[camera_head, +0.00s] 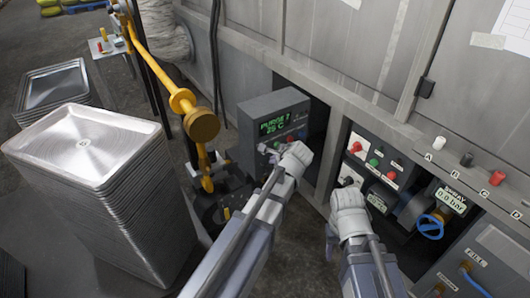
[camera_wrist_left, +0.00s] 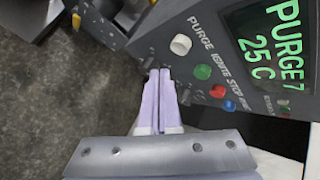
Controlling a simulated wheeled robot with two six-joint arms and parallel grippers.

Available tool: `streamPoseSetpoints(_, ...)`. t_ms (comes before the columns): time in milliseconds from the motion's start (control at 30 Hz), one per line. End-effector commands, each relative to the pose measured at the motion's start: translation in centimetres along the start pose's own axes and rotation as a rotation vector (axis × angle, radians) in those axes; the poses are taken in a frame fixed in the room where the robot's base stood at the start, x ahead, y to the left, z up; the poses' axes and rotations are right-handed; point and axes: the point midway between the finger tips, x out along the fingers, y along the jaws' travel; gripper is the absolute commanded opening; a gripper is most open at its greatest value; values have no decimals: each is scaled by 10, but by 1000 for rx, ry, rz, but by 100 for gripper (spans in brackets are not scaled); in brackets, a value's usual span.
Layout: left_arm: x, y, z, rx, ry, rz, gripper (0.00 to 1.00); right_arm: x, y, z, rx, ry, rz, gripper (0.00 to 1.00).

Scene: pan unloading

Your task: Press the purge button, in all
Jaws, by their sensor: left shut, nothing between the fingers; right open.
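A dark grey control box (camera_head: 262,105) carries a green-lit screen reading PURGE 7 and 25 C. In the left wrist view, the white button (camera_wrist_left: 180,44) is beside the PURGE label on the box's front. Green (camera_wrist_left: 203,71), red (camera_wrist_left: 218,91) and blue (camera_wrist_left: 229,105) buttons follow in the row. My left gripper (camera_wrist_left: 160,72) is shut and empty. Its tips are close to the panel's lower edge, apart from the white button in the picture. In the head view, my left gripper (camera_head: 296,155) partly covers the button row. My right gripper (camera_head: 347,190) is open, in front of a lower panel.
The lower panel (camera_head: 372,160) has red and green buttons near my right gripper. A gauge (camera_head: 450,200) reads 0.0 bar. A tall stack of metal trays (camera_head: 85,150) stands at the left. A yellow pipe (camera_head: 160,65) rises beside the control box.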

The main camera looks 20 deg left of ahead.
Motion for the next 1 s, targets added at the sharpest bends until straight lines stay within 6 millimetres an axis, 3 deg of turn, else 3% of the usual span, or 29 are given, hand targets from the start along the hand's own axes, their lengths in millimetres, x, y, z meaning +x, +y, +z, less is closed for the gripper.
streamPoseSetpoints(300,-20,15,-14,1,0,0,0,0,0,0,0,0,0,50)
streamPoseSetpoints(1000,-21,15,-15,0,0,0,0,0,0,0,0,0,0,50)
